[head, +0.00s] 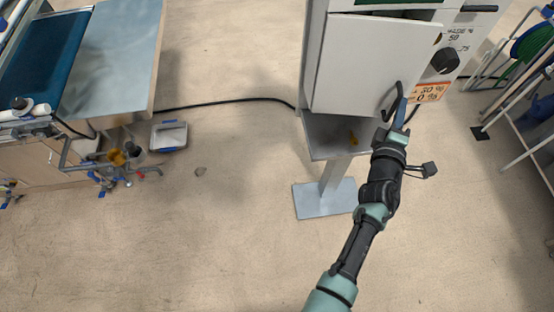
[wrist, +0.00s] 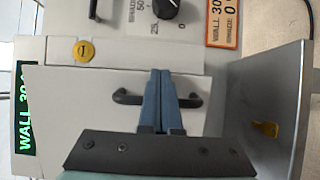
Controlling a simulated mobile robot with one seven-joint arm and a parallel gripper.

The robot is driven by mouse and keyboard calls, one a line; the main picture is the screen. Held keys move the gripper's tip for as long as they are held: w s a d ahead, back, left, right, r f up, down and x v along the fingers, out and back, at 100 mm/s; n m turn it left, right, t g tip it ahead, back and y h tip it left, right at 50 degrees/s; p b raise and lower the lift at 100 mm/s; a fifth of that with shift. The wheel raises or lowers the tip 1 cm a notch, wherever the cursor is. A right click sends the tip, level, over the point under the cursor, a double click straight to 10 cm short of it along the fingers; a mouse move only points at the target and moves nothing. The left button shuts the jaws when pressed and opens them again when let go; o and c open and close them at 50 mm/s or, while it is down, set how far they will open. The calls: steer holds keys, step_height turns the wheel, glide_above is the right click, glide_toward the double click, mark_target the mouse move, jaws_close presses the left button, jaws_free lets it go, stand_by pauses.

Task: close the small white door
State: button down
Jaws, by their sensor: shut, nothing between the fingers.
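The small white door (head: 365,65) is on the front of the white cabinet, and it fills the middle of the wrist view (wrist: 70,110). I cannot tell whether the fingertips touch the door.
A black knob (head: 445,60) and an orange label (head: 430,93) are right of the door. A grey metal tray (head: 320,148) with a yellow piece (head: 352,138) is below it. A bench (head: 120,60) stands left, a blue-framed rack (head: 520,110) right. Floor between is mostly clear.

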steer(key=shift+w+d, duration=0.15)
steer(key=shift+d, duration=0.1)
steer(key=shift+w+a, duration=0.1)
steer(key=shift+w, duration=0.15)
stand_by(1.6)
stand_by(1.0)
